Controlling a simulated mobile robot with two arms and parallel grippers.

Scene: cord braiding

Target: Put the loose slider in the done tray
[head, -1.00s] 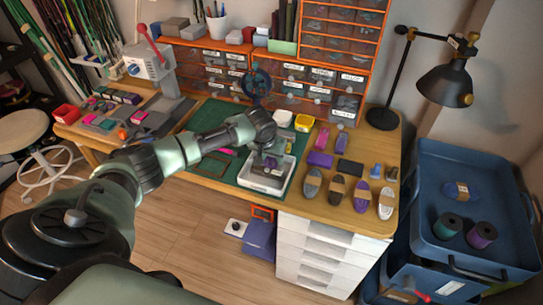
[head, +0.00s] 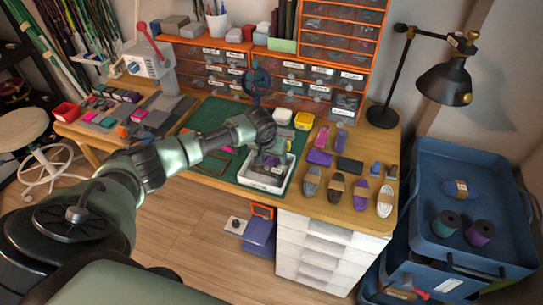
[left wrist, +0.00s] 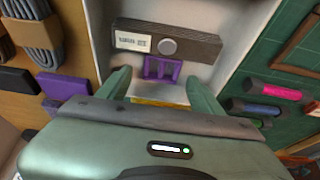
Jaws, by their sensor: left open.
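A white tray (head: 262,187) stands at the front of the green mat; its front label is too small to read. My left gripper (head: 268,161) is over the tray, pointing down. In the left wrist view the gripper (left wrist: 160,84) is open, with one finger on each side of a small purple slider (left wrist: 162,68) with slots. The slider lies inside the white tray, against or very near a grey ribbed strip (left wrist: 190,40) with a white label and a round stud. The fingers look apart from the slider. My right gripper is not in view.
Right of the tray lie purple and dark blocks (head: 350,165) and several cord bundles (head: 335,186). Pink and blue spools (left wrist: 275,91) lie beside the tray on the green mat (head: 205,117). Drawer units (head: 300,80) stand behind. A lamp (head: 445,85) stands at the right.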

